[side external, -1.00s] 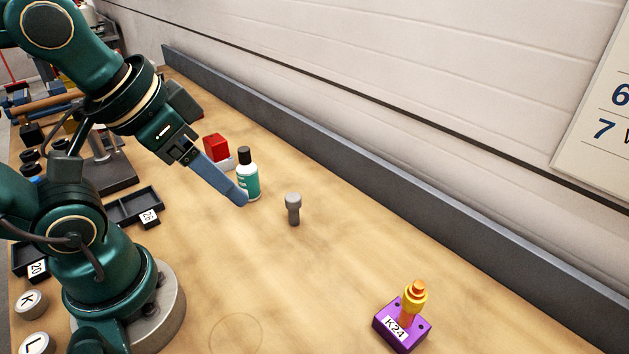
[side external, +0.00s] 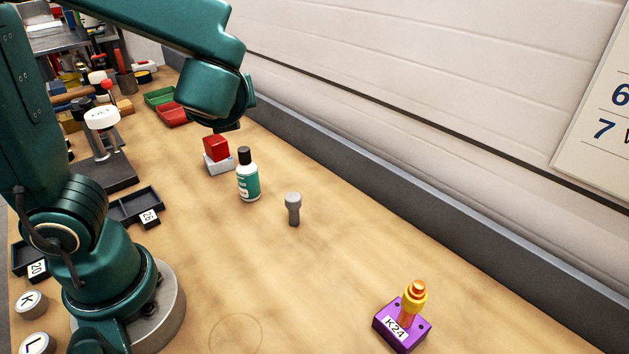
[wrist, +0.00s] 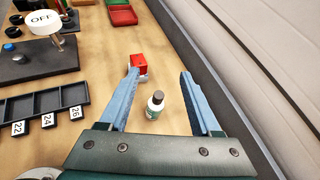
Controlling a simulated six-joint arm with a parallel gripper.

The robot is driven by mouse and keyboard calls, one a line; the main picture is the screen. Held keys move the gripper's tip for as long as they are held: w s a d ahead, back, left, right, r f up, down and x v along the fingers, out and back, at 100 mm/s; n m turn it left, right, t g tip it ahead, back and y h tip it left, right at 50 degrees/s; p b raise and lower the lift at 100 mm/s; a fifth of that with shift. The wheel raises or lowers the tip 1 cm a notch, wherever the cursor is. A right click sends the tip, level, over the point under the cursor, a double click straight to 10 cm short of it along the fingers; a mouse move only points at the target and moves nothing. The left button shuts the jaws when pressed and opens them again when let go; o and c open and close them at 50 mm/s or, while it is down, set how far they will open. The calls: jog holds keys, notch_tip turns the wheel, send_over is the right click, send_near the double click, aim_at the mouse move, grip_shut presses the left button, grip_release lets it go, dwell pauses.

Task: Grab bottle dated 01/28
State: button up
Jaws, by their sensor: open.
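A small white bottle with a teal label and black cap (side external: 248,178) stands upright on the bench. No date can be read on it. It also shows in the wrist view (wrist: 155,106), below and between the fingers. My gripper (wrist: 158,72) is open, with two blue fingers apart and nothing between them that touches. In the side view the fingers are hidden behind my arm.
A red block on a white base (side external: 216,151) stands just behind the bottle. A grey knobbed peg (side external: 293,208) is to its right. A purple K24 block (side external: 402,328) with a yellow-orange peg is at the front. A dark tray (side external: 133,207) lies left. A grey rail (side external: 400,200) edges the bench.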

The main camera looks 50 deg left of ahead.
aim_at(245, 163)
jog(key=shift+m+t, duration=0.4)
jog(key=shift+m, duration=0.4)
jog(key=f, duration=0.4)
jog(key=w+f, duration=0.1)
jog(key=f, duration=0.7)
jog(key=shift+w+d+f, duration=0.1)
jog(key=shift+w, duration=0.05)
jog(key=shift+x, duration=2.6)
grip_shut()
